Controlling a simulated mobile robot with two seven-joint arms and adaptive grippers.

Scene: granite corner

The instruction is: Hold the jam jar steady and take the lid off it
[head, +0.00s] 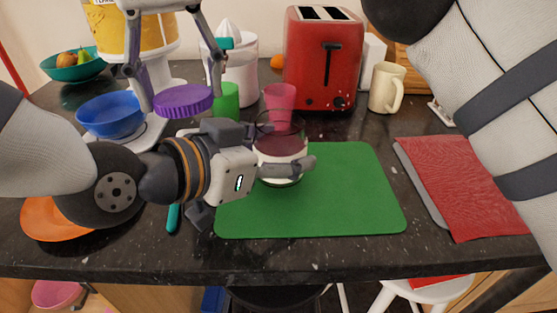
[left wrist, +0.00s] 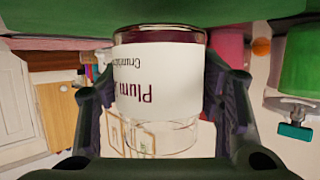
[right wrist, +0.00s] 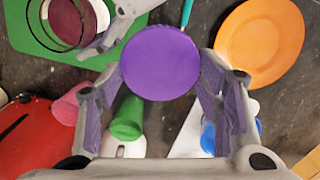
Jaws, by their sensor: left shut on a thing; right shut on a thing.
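The jam jar (head: 281,146) is clear glass with a white label and dark plum jam. It stands upright at the left part of the green mat (head: 350,205), its top open. My left gripper (head: 285,166) is shut around the jar's side; the left wrist view shows the jar (left wrist: 158,85) between both fingers. The purple lid (head: 184,99) is off the jar, up and to its left. My right gripper (head: 180,92) is shut on the lid, which also shows in the right wrist view (right wrist: 160,63). The left arm hides part of the jar and mat.
A pink cup (head: 279,100) and a green cup (head: 226,100) stand behind the jar, near a red toaster (head: 323,60). A blue bowl (head: 110,115) is at the left, and an orange plate (head: 45,220) lies nearer. The mat's right part is clear.

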